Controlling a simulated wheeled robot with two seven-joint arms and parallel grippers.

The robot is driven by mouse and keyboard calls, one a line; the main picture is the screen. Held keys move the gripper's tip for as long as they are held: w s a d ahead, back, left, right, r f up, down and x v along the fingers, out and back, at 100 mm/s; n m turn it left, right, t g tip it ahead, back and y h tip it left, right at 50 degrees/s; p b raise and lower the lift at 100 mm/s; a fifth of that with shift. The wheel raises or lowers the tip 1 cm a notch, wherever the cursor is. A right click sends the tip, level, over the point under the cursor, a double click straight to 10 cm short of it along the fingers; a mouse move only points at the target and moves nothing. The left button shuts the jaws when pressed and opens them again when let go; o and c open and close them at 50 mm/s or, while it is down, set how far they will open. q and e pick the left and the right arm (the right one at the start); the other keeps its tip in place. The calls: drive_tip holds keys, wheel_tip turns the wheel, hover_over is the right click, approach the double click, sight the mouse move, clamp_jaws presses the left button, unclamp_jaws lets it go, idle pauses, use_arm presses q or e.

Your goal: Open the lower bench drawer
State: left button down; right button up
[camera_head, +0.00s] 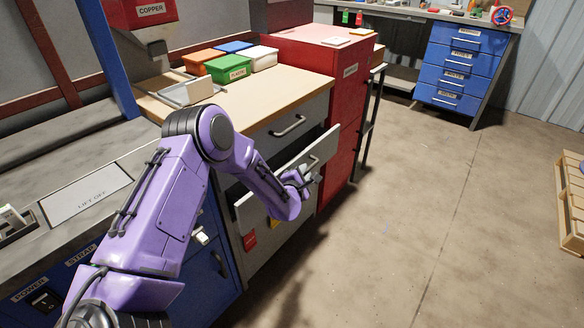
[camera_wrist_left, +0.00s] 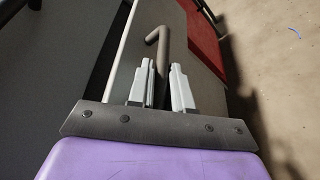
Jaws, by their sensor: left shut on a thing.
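The lower bench drawer (camera_head: 325,150) is a grey-fronted drawer under the wooden bench top, and it stands partly out, with a dark gap behind its front. My left gripper (camera_head: 306,176) is at the drawer's front, shut on its bar handle (camera_head: 313,162). In the left wrist view, the dark handle (camera_wrist_left: 162,48) passes between the two pale fingers of my left gripper (camera_wrist_left: 161,85), and the drawer front (camera_wrist_left: 190,60) lies beyond them. My purple left arm hides part of the drawer front. My right gripper is not in view.
The upper drawer (camera_head: 290,125) above is closed. A red cabinet (camera_head: 340,85) stands just right of the bench. Coloured bins (camera_head: 231,67) and a grey tray (camera_head: 187,93) sit on the bench top. The concrete floor (camera_head: 430,210) to the right is clear.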

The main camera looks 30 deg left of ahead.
use_arm(q)
drive_tip(key=s+d+b, duration=0.1)
drive_tip(key=d, duration=1.9)
drive_tip(key=shift+s+d+b, duration=0.2)
drive_tip(key=shift+s+b, duration=0.1)
drive_tip(key=shift+s, duration=0.05)
drive_tip(key=c, duration=1.4)
unclamp_jaws()
drive_tip(key=p+v, duration=0.1)
drive_tip(key=v, duration=0.9)
drive_tip(key=shift+s, duration=0.25)
